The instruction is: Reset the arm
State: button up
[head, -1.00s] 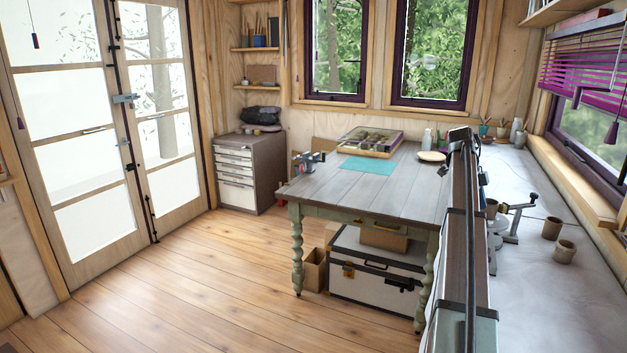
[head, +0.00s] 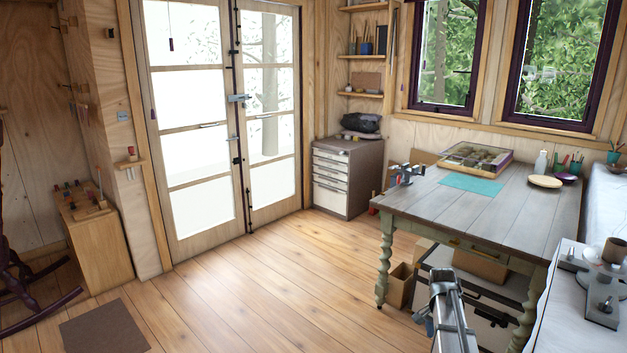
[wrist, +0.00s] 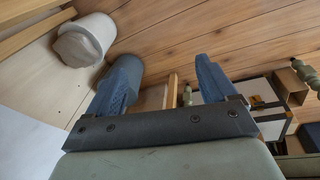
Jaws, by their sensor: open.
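My gripper (wrist: 168,72) shows in the wrist view with its two blue fingers spread wide apart. It is open, and nothing is held between the fingers. Wooden floor and part of a pale wooden piece show beyond them. In the head view my arm rises from the bottom edge, right of centre, in front of the grey-topped table (head: 480,205). I cannot make out the fingertips clearly there.
A white-topped bench (head: 575,290) with metal fittings stands at the right. A cardboard box (head: 400,287) sits by the table leg. A grey drawer cabinet (head: 345,180) stands beyond. The wooden floor (head: 260,270) is open in the middle and left.

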jog(key=s+a+f+n+y, duration=0.1)
jog(key=s+a+f+n, duration=0.35)
jog(key=a, duration=0.35)
jog(key=s+a+f+n+t, duration=0.1)
jog(key=s+a+f+n, duration=0.35)
jog(key=a, duration=0.35)
jog(key=s+a+f+n+y, duration=0.1)
jog(key=s+a+f+n, duration=0.2)
jog(key=s+a+f, duration=0.3)
jog(key=s+f+g, duration=0.3)
jog(key=s+f, duration=0.7)
jog(key=s, duration=0.4)
jog(key=s+a+f+g, duration=0.1)
jog(key=s+f+g, duration=0.2)
jog(key=s+f, duration=0.7)
jog(key=s, duration=0.4)
jog(key=shift+s+a+g, duration=0.15)
jog(key=shift+a+g, duration=0.05)
jog(key=shift+g, duration=0.2)
